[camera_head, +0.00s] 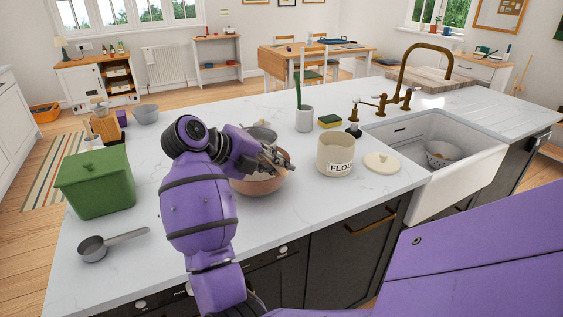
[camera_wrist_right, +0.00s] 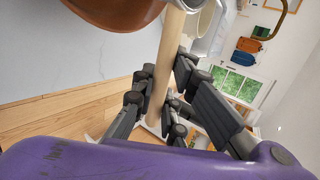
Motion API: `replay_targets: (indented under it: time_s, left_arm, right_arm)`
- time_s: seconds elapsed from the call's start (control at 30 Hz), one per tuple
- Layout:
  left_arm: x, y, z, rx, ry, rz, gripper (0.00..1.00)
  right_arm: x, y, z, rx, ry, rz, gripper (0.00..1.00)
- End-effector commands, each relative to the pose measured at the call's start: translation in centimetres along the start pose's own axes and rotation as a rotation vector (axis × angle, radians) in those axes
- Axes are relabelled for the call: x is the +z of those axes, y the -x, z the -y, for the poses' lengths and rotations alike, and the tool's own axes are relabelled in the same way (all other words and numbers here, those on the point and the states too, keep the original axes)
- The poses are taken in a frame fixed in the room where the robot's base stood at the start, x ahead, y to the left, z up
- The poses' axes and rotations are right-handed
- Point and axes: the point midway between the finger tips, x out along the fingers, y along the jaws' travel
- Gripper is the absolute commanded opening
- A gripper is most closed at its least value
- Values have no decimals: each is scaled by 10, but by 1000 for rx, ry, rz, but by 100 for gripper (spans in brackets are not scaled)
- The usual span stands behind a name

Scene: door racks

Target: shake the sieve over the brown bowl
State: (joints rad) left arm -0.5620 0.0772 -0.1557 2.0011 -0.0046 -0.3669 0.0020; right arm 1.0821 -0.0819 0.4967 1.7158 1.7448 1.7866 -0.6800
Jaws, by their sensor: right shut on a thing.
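The brown bowl (camera_head: 262,187) stands on the white counter near its front edge, partly hidden by my right arm. It also shows at the top left of the right wrist view (camera_wrist_right: 110,8). My right gripper (camera_head: 281,160) is just above the bowl. In the right wrist view, its fingers are closed around a pale wooden handle (camera_wrist_right: 168,60), which I take as the sieve's. A grey round rim (camera_head: 264,132) shows behind the gripper; I cannot tell whether it is the sieve's head or a separate bowl. My left gripper is not in view.
A flour canister (camera_head: 336,155) stands right of the bowl, its lid (camera_head: 382,162) beside it. A green bin (camera_head: 95,182) and a metal scoop (camera_head: 95,247) are at the left. A cup (camera_head: 304,119), sponge (camera_head: 330,121) and sink (camera_head: 420,185) lie beyond.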

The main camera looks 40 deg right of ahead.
Motion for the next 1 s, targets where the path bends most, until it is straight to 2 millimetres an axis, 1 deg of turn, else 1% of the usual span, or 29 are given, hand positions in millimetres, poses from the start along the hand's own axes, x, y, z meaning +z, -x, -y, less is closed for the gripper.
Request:
replay_targets:
  time_s: [0.03, 0.1, 0.33, 0.43, 0.6, 0.67, 0.9, 1.0]
  left_arm:
    - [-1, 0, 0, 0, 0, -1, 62]
    - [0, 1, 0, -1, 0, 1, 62]
    - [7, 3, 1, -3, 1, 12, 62]
    - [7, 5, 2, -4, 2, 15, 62]
    - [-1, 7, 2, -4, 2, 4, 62]
    - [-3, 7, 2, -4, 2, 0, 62]
    - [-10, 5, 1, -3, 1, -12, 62]
    - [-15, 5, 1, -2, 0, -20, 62]
  right_arm:
    - [1, 6, -3, 0, 0, 3, 0]
    - [1, 9, -4, -2, 0, 2, 0]
    - [1, 9, -4, -2, -1, 1, 0]
    - [0, 5, -1, -2, -2, 0, 0]
    - [-1, -10, 11, -1, -5, 2, 0]
    - [-2, -13, 12, -1, -4, 2, 0]
    - [-2, -14, 11, -1, -1, 1, 0]
    - [-2, -12, 14, -1, -2, 2, 0]
